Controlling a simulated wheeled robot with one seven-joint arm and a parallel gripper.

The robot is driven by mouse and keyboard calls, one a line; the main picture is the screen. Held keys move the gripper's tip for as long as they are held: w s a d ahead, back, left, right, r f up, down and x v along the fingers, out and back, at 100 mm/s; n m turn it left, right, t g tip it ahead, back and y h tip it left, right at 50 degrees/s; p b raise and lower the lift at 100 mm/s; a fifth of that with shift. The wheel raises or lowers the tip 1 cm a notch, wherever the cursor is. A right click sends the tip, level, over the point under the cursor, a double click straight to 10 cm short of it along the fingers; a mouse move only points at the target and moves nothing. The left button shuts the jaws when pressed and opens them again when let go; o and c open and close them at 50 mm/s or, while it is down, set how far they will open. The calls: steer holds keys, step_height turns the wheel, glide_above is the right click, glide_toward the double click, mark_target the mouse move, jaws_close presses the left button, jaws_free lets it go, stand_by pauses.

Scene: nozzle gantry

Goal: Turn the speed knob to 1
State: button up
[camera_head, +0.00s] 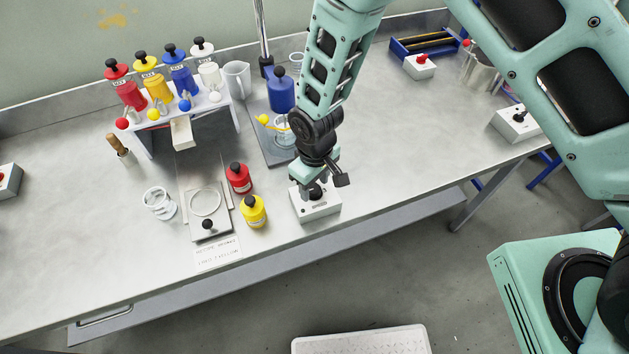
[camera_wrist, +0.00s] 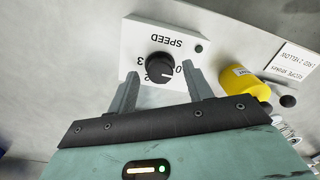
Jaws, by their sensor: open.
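The white SPEED box (camera_head: 318,208) stands near the table's front edge. In the wrist view the box (camera_wrist: 143,35) appears upside down, with its black knob (camera_wrist: 158,66) facing me. The knob's white mark points right and slightly down in that view, by the 0; I cannot tell exactly where it sits between 0 and 1. A 2 and a 3 show at the lower left; the lower part of the dial is partly hidden. My gripper (camera_head: 315,184) is directly over the box, pointing down. Its fingers are open, one on each side of the knob, with visible gaps.
A red bottle (camera_head: 239,179) and a yellow bottle (camera_head: 253,211) stand left of the box. Behind my gripper stand a blue bottle (camera_head: 281,92) and a bottle rack (camera_head: 185,108). Table right of the box is clear.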

steer(key=shift+f, duration=0.5)
steer(key=c, duration=1)
